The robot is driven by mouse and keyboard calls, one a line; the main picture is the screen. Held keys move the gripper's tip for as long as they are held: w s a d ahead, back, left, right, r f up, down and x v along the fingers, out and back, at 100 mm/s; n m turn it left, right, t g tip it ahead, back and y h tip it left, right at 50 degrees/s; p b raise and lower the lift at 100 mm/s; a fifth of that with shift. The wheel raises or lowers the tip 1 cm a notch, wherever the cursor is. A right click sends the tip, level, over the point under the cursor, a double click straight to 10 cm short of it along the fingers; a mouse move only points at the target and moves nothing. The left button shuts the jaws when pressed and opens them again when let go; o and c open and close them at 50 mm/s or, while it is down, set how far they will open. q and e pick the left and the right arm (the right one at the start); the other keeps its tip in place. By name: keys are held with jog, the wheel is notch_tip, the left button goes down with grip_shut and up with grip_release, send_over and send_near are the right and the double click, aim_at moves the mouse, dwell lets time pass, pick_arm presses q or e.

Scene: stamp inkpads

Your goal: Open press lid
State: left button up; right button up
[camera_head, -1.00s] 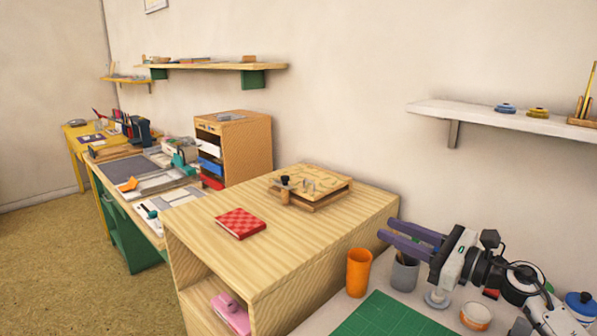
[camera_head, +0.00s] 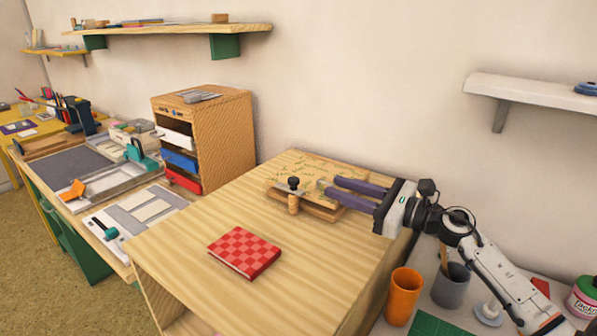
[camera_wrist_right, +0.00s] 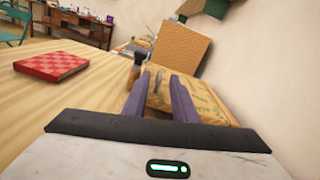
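The wooden press (camera_head: 305,166) lies flat on the light wood cabinet top (camera_head: 215,215), its patterned lid down. A black knob (camera_head: 294,183) on a wooden post stands at its front edge. My right gripper (camera_head: 331,187) reaches in from the right with its two purple fingers apart and empty. The fingers are over or beside the press's front right part and hide some of it; contact cannot be told. In the right wrist view the press (camera_wrist_right: 207,98) lies behind and right of the fingers, and the knob (camera_wrist_right: 138,58) is just beyond the left fingertip. My left gripper is out of view.
A red checkered book (camera_head: 244,252) lies on the cabinet top in front of the press. An orange cup (camera_head: 403,295) and a grey cup (camera_head: 451,287) stand below my right arm. A drawer box (camera_head: 225,130) stands behind left. The wall shelf (camera_head: 540,95) is above right.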

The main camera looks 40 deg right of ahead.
aim_at(309, 186)
jog(key=p+x, duration=0.1)
jog(key=x, duration=0.8)
jog(key=shift+w+r+p, duration=0.1)
jog(key=shift+w+p, duration=0.05)
jog(key=shift+p, duration=0.15)
grip_shut()
jog(key=shift+d+r, duration=0.1)
dwell(0.9)
